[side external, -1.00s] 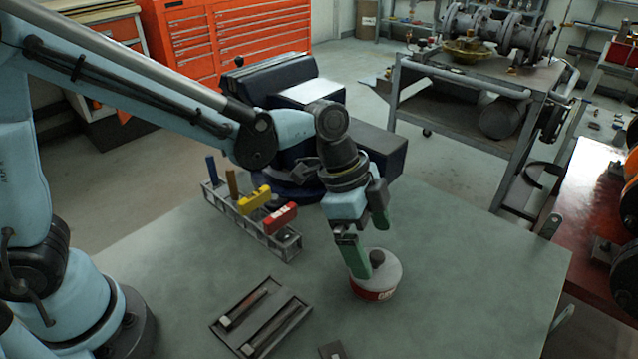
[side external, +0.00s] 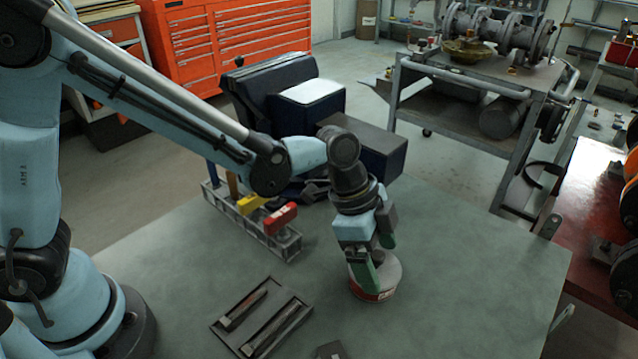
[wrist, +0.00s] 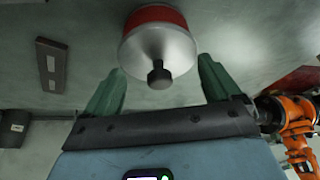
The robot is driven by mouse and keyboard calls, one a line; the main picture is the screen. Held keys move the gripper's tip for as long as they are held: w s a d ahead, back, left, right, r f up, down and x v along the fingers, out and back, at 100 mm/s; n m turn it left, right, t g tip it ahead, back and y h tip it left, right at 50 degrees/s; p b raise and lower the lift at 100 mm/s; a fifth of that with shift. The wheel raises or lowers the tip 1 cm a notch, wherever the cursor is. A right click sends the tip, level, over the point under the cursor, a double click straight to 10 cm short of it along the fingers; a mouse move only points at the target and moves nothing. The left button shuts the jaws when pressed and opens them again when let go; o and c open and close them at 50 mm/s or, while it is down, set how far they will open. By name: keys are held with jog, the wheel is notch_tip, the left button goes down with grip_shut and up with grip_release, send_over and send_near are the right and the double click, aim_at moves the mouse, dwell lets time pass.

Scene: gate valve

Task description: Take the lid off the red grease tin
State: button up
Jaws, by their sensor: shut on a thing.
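The red grease tin (side external: 374,295) stands upright on the green-grey table. Its pale metal lid (side external: 394,272) sits on top, and the dark knob is hidden behind my fingers in the side view. My gripper (side external: 379,266) points down at the tin with its green fingers at the lid. In the wrist view the red tin (wrist: 155,16), the lid (wrist: 140,50) and its dark knob (wrist: 159,75) show. My fingers (wrist: 160,68) stand on either side of the lid, with the knob between them. They are shut on the lid; exact contact is unclear.
A rack (side external: 248,226) with coloured-handled tools stands left of the tin. A tray (side external: 258,319) with two bars lies in front of it. A dark vise (side external: 290,110) stands behind. Table right of the tin is clear (side external: 470,260).

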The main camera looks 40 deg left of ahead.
jog(key=shift+r, duration=0.15)
jog(key=shift+r, duration=0.55)
notch_tip(320, 180, up, 2)
jog(key=shift+r, duration=0.25)
jog(key=s+d+r, duration=0.5)
jog(key=s+r, duration=0.2)
jog(key=s, duration=0.3)
jog(key=n, duration=0.1)
send_over(428, 270)
jog(key=a, duration=0.1)
jog(key=f, duration=1)
jog(key=shift+s+a+f, duration=0.15)
jog(key=shift+s+f, duration=0.15)
jog(key=shift+f, duration=2.05)
jog(key=shift+f, duration=0.1)
